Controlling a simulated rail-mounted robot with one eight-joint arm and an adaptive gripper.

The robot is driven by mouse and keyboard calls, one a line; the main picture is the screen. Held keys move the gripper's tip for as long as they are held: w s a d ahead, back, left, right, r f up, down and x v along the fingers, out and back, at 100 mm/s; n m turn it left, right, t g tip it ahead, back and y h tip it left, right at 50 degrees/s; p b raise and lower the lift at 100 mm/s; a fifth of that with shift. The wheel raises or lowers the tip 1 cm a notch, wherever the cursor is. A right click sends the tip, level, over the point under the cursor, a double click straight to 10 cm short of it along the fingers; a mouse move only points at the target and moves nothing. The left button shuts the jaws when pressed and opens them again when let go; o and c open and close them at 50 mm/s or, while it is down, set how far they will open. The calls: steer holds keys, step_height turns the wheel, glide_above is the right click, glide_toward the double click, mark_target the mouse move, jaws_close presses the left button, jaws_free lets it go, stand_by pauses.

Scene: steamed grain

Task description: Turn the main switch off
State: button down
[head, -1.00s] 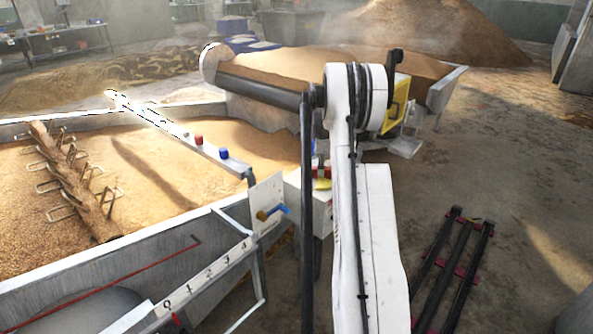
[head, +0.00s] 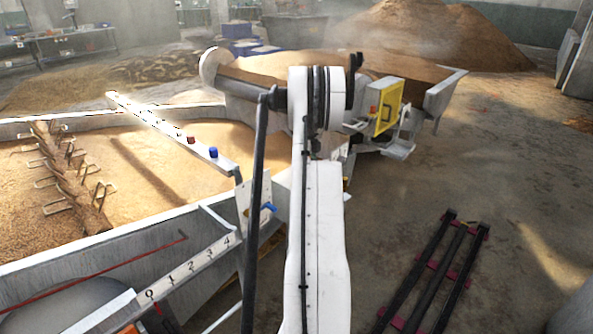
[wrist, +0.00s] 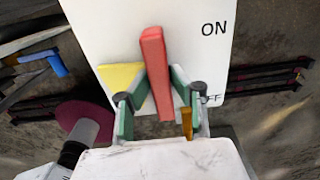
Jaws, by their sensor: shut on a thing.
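The main switch is a red lever (wrist: 155,68) on a white panel (wrist: 110,25) in the wrist view. The lever stands nearly upright in the picture, its lower end leaning slightly right. "ON" is printed at upper right of the panel; the lower label is partly covered by my gripper, leaving "FF" readable. A yellow patch (wrist: 118,77) lies left of the lever. My gripper (wrist: 160,90) has its green-lined fingers on either side of the lever, shut on it. In the head view my white arm hides the switch and the gripper.
A grain trough (head: 130,245) with a numbered scale (head: 190,270) and a small panel with a blue handle (head: 268,208) stands left of my arm. A yellow-framed box (head: 388,105) stands behind it to the right. Dark rails (head: 430,275) lie on the right floor; floor around them is clear.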

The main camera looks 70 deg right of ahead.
stand_by(0.4)
steer(key=c, duration=1.6)
jaws_free()
steer(key=shift+o, duration=0.2)
step_height(320, 180, up, 12)
